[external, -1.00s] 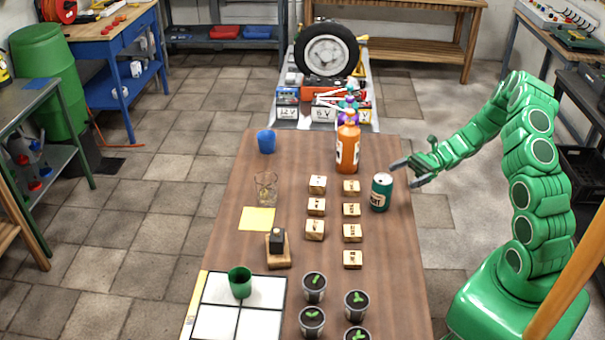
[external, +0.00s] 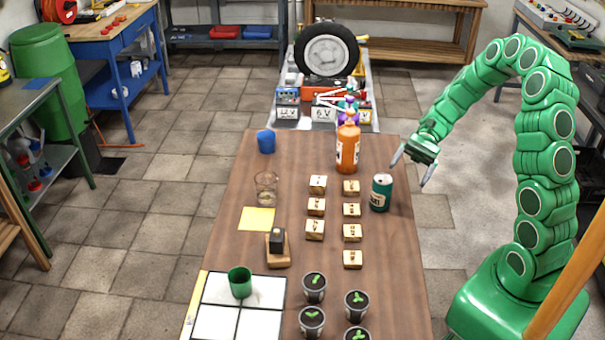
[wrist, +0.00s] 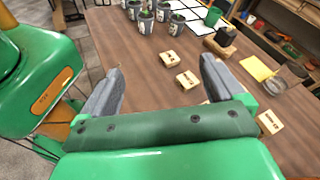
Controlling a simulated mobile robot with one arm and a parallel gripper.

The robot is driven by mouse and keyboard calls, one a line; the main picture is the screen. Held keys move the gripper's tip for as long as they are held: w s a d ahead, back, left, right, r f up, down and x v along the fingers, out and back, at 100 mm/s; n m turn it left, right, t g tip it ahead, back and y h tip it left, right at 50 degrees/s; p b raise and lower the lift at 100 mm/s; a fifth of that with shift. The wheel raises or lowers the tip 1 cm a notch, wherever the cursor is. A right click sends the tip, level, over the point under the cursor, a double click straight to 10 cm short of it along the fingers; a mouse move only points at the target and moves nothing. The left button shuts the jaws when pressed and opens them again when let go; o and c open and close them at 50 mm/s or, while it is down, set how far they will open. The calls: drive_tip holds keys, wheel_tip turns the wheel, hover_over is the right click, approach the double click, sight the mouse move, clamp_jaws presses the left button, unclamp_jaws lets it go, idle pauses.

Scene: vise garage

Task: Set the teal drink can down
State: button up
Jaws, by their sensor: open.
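The teal drink can (external: 381,193) stands upright on the wooden table near its right edge, beside the right column of wooden blocks. My gripper (external: 410,174) is open and empty, to the right of the can and higher than its top, by the table's right edge. Its fingers point down and are apart from the can. In the wrist view, my gripper (wrist: 160,88) shows two spread grey fingers with nothing between them but table and floor. The can does not show in the wrist view.
Several stamped wooden blocks (external: 352,232) stand left of the can. An orange bottle (external: 348,148) is behind it. Potted seedlings (external: 314,287), a green cup (external: 240,283), a glass (external: 266,187) and a blue cup (external: 266,142) are also on the table (external: 400,270).

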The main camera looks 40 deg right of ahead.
drive_tip(key=s+a+r+n+g+h, duration=0.1)
drive_tip(key=s+a+r+n+h, duration=0.1)
drive_tip(key=s+r+n+h, duration=0.3)
drive_tip(key=s+a+r+n+g+h, duration=0.1)
drive_tip(key=s+a+r+n+h, duration=0.15)
drive_tip(key=s, duration=0.55)
drive_tip(key=s+d+r+n+t+h, duration=0.1)
drive_tip(key=s+d+n+t+h, duration=0.1)
drive_tip(key=s, duration=0.3)
drive_tip(key=s+d+r+n+t+h, duration=0.1)
drive_tip(key=s+d+n+t+h, duration=0.1)
drive_tip(key=s+d+h, duration=0.2)
drive_tip(key=shift+s+r+h, duration=0.35)
drive_tip(key=shift+s, duration=0.75)
